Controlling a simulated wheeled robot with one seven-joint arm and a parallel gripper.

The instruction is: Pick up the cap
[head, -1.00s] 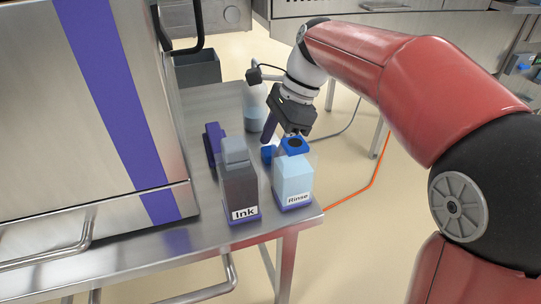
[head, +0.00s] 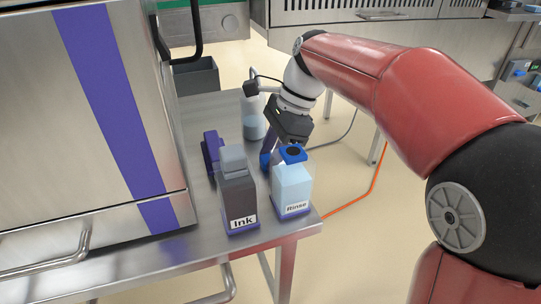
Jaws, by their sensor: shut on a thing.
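The cap (head: 298,157) is blue with a dark round centre. It sits on top of the clear bottle labelled Rinse (head: 291,185), which holds pale blue liquid and stands upright near the table's front right corner. My gripper (head: 292,146) points down from above and behind, with its fingertips at the dark centre of the cap. It is shut on the cap. The fingertips are small and partly hidden here, so the exact contact is hard to see.
A dark bottle labelled Ink (head: 239,195) stands close left of the Rinse bottle. A purple part (head: 211,155) stands behind the Ink bottle. The steel machine (head: 60,130) fills the left. The table's right edge is close.

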